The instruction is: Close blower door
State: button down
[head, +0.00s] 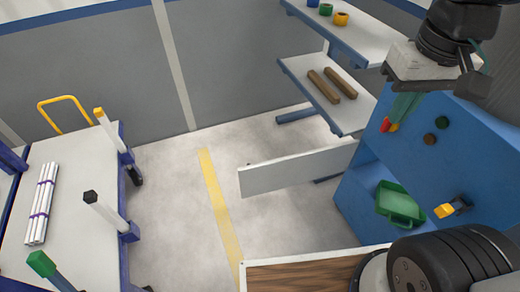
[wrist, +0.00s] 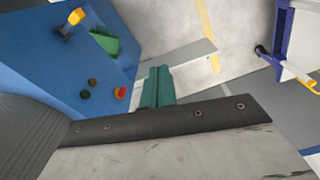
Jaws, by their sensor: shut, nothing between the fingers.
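The blue blower cabinet (head: 430,170) stands at the right in the head view and upper left in the wrist view (wrist: 50,65). A long pale panel (head: 290,171), apparently its door, sticks out to the left from the cabinet, so it looks open. Its pale edge also shows in the wrist view (wrist: 192,58). My gripper (head: 398,113) has green fingers pressed together and empty. It is above the cabinet's button side in the head view, and the fingers (wrist: 158,72) overlap the near side of the panel in the wrist view. I cannot tell whether they touch it.
The cabinet carries a green tray (head: 399,204), a yellow handle (head: 444,210) and coloured buttons (head: 429,138). Shelves behind hold brown pipes (head: 332,85) and coloured rings (head: 326,9). A cart (head: 80,190) with white pipes (head: 41,204) stands left. Grey floor lies between.

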jog(key=w+a+f+g, duration=0.15)
jog(key=w+a, duration=0.25)
jog(key=w, duration=1.1)
jog(key=w+a+f+n+g, duration=0.1)
jog(key=w+a+f, duration=0.4)
jog(key=w+f, duration=0.4)
jog(key=w+a+f+n, duration=0.1)
jog(key=w+a+f, duration=0.5)
jog(key=w+f, duration=0.3)
jog(key=w+a+f+g, duration=0.1)
jog(key=w+a+f, duration=0.15)
jog(key=f, duration=0.65)
jog(key=w+a+f, duration=0.2)
jog(key=a+f, duration=0.2)
jog(key=f, duration=0.6)
jog(key=s+d+f, duration=0.1)
jog(key=s+f, duration=0.5)
jog(key=f, duration=0.3)
jog(key=shift+s+d+f+h, duration=0.2)
jog(key=shift+d+f+h, duration=0.1)
jog(key=shift+f, duration=0.05)
